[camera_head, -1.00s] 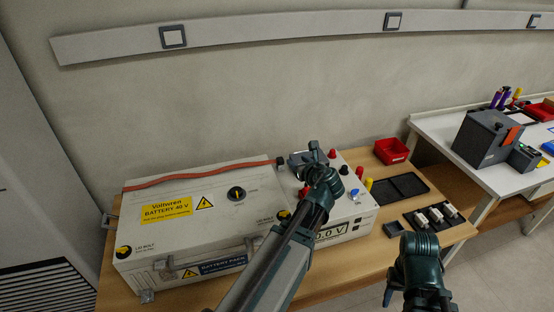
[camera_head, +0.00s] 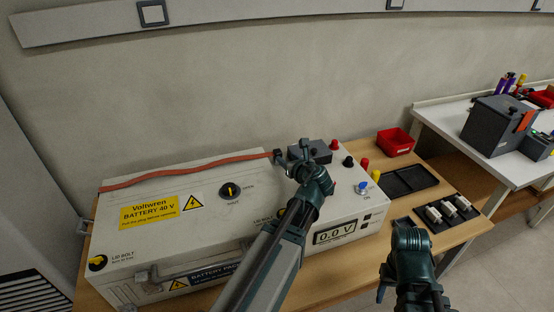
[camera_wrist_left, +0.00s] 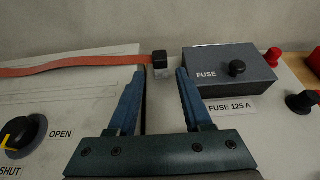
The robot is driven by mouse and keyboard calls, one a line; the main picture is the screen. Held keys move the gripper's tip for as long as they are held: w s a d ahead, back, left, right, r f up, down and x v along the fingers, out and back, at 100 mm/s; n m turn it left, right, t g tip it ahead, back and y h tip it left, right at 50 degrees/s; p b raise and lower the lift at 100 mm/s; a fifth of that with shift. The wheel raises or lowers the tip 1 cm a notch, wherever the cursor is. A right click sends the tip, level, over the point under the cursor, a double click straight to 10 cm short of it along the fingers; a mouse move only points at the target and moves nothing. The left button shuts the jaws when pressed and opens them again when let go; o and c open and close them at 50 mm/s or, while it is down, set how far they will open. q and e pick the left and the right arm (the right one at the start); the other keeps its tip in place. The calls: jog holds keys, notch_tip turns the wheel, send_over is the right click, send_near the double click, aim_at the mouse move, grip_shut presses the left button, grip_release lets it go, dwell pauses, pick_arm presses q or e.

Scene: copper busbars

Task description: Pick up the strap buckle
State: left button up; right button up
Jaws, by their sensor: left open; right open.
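The strap buckle (camera_head: 279,157) is a small dark block at the right end of an orange strap (camera_head: 190,170) on the white battery case (camera_head: 150,245). In the left wrist view the buckle (camera_wrist_left: 160,60) has a black top and a greyish lower part. My left gripper (camera_head: 291,163) is open and empty, close to the buckle. In the wrist view its two blue fingers (camera_wrist_left: 160,76) are spread, with the buckle seen between and just beyond their tips. My right gripper (camera_head: 386,288) is open at the lower right, away from the buckle, its jaws mostly hidden.
A grey fuse box (camera_wrist_left: 229,72) with a black knob stands just right of the buckle. A rotary switch (camera_head: 230,191) is on the case. Red and black terminals, a red bin (camera_head: 396,141) and a black tray (camera_head: 410,180) lie further right.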

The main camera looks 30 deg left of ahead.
aim_at(276, 150)
pick_arm(q)
jog(key=b+x, duration=0.5)
jog(key=x, duration=0.9)
jog(key=shift+d+f, duration=0.1)
jog(key=shift+s, duration=0.1)
grip_shut()
